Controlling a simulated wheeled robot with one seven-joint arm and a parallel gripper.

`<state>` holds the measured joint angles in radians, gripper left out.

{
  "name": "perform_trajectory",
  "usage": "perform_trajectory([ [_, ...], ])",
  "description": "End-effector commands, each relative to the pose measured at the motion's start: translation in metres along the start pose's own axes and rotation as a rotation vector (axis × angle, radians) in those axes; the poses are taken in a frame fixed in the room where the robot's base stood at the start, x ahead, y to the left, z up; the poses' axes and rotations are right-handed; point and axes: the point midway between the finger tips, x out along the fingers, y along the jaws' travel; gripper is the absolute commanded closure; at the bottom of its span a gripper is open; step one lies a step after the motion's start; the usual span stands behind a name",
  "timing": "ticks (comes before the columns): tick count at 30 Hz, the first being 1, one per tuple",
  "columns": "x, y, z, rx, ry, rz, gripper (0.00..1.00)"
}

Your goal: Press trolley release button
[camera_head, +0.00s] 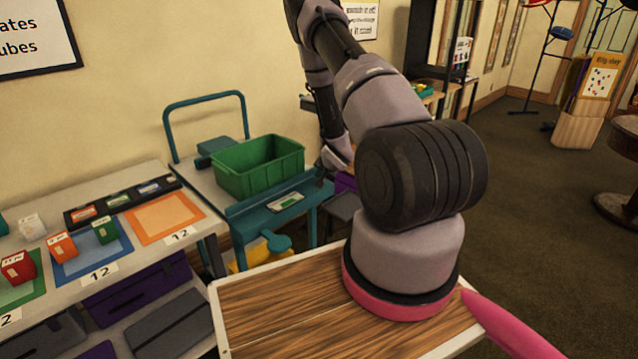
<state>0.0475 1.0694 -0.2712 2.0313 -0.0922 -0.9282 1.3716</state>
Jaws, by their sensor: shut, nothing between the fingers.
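The trolley (210,182) stands against the wall, with a teal push handle (203,98) and a teal front panel (250,207). A small white-and-green plate (285,201) is on the panel. A rounded teal part (277,242) sticks out below the panel. I cannot tell which of these is the release button.
A green crate (258,168) and a teal box (222,145) sit on the trolley. On the left, a shelf table (150,180) holds coloured mats and small cubes. A wood-topped surface (280,310) is in the foreground. Open carpet (530,190) lies to the right.

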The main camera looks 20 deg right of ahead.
Motion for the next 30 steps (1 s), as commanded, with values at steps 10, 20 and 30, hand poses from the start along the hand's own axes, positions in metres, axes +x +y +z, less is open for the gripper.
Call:
perform_trajectory([
  [10, -0.022, -0.017, -0.017, 0.002, 0.003, -0.002, 1.0],
  [20, -0.035, -0.025, -0.025, 0.001, 0.0, 0.0, 1.0],
  [30, -0.034, -0.025, -0.025, 0.0, 0.001, 0.0, 1.0],
])
